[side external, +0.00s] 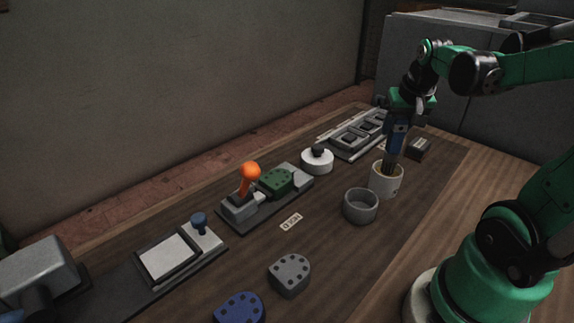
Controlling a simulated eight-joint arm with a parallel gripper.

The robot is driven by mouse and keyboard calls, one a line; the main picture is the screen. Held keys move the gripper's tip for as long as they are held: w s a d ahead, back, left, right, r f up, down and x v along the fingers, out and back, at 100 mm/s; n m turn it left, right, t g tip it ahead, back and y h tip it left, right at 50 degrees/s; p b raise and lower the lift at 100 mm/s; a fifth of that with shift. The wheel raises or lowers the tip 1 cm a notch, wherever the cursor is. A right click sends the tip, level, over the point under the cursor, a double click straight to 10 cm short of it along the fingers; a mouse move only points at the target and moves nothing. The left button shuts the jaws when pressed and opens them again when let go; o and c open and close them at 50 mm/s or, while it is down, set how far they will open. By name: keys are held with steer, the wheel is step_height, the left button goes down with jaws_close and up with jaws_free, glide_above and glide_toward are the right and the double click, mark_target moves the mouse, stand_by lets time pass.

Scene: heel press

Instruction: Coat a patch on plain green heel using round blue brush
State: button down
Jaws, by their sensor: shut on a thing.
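The green heel (277,180) sits in the press fixture with the orange-knobbed lever (250,171), near the middle of the table. Small dark spots show on its top. My gripper (399,122) is shut on the blue brush (399,138), which it holds nearly upright. The brush's lower end goes down into the pale round pot (384,185), so its tip is hidden by the pot wall. I cannot tell from this view whether the brush is round, or whether its tip touches the pot's contents. The gripper is well to the right of the heel.
A grey open pot (360,208) stands beside the pale pot. A white round piece with a dark knob (317,160) and a slotted tray (360,134) lie behind. A grey heel (289,274), a blue heel (239,309) and a flat pad station (168,257) are nearer the front.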

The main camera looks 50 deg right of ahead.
steer(key=shift+f, duration=0.45)
stand_by(1.0)
steer(key=shift+r, duration=3.55)
